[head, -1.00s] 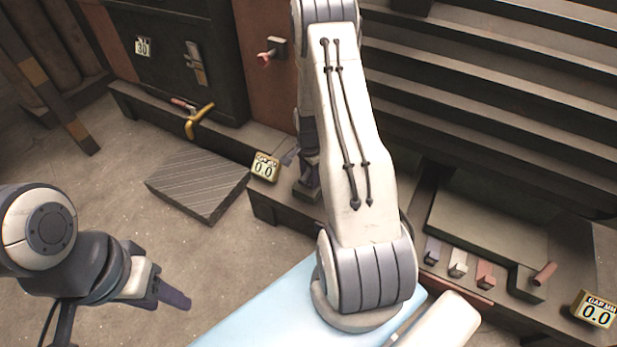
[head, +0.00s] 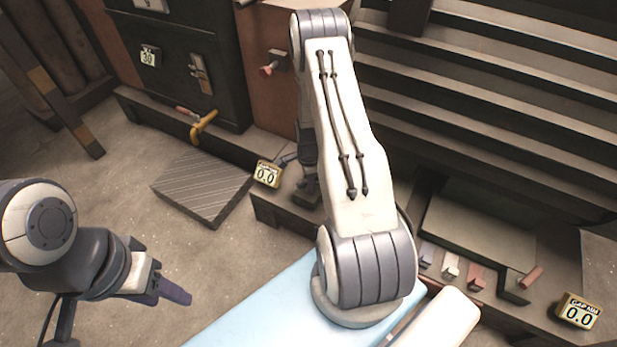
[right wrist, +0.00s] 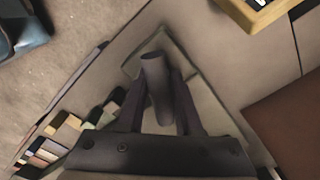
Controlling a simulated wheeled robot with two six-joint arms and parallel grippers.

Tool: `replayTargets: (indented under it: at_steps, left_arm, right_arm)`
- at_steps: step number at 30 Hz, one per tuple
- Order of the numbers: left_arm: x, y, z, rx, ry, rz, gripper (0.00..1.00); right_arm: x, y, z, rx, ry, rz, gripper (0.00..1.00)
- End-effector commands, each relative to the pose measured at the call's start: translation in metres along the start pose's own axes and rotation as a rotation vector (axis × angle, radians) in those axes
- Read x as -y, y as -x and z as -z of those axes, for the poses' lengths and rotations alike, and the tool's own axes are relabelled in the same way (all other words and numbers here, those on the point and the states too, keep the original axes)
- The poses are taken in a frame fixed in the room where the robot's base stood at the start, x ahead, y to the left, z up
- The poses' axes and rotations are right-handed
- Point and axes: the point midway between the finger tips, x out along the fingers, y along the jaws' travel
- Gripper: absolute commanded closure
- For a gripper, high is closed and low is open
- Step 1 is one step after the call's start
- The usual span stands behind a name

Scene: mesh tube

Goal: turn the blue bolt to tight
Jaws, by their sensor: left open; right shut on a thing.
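In the right wrist view, my right gripper (right wrist: 157,88) is shut on an upright, dull grey-violet cylinder (right wrist: 154,68), which I take to be the blue bolt. One finger lies on each side of it, and its foot is hidden. In the head view, my right gripper (head: 308,190) is low beside the ledge, mostly behind my own forearm, so the bolt is hard to make out there. A yellow-framed gauge (head: 267,174) next to it reads GAP MM 0.0. My left gripper (head: 172,290) is open and empty over the floor at lower left.
A ribbed plate (head: 203,187) lies on the floor. A yellow handle (head: 203,124) stands out from the left ledge. At right are coloured blocks (head: 451,266), a reddish peg (head: 530,276) and a second gauge (head: 579,312) reading 0.0. Floor between the left gripper and plate is clear.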

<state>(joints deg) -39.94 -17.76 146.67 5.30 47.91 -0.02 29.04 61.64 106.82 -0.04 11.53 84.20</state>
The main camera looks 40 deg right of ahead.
Motion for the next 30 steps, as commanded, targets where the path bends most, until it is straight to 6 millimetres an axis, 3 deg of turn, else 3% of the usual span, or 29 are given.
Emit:
replayTargets:
  at_steps: [11, 12, 14, 24, 30]
  left_arm:
    - [0.000, 0.005, 0.000, 0.000, 0.000, 0.000, 0.50]
    - [0.000, 0.005, 0.000, 0.000, 0.000, 0.000, 0.50]
    - [0.000, 0.005, 0.000, 0.000, 0.000, 0.000, 0.50]
    - [0.000, 0.006, 0.000, 0.000, 0.000, 0.000, 0.50]
    - [-0.002, 0.021, 0.001, 0.000, 0.000, 0.000, 0.50]
  right_arm:
    - [-0.001, -0.001, 0.001, 0.001, -0.064, -0.003, 1.00]
    - [-0.001, -0.001, 0.001, 0.001, -0.064, -0.003, 0.61]
    - [-0.001, -0.001, 0.001, 0.001, -0.063, -0.003, 0.38]
    - [0.000, 0.002, 0.000, 0.000, -0.057, 0.000, 0.37]
    - [0.000, 0.031, 0.000, 0.000, -0.057, 0.002, 0.37]
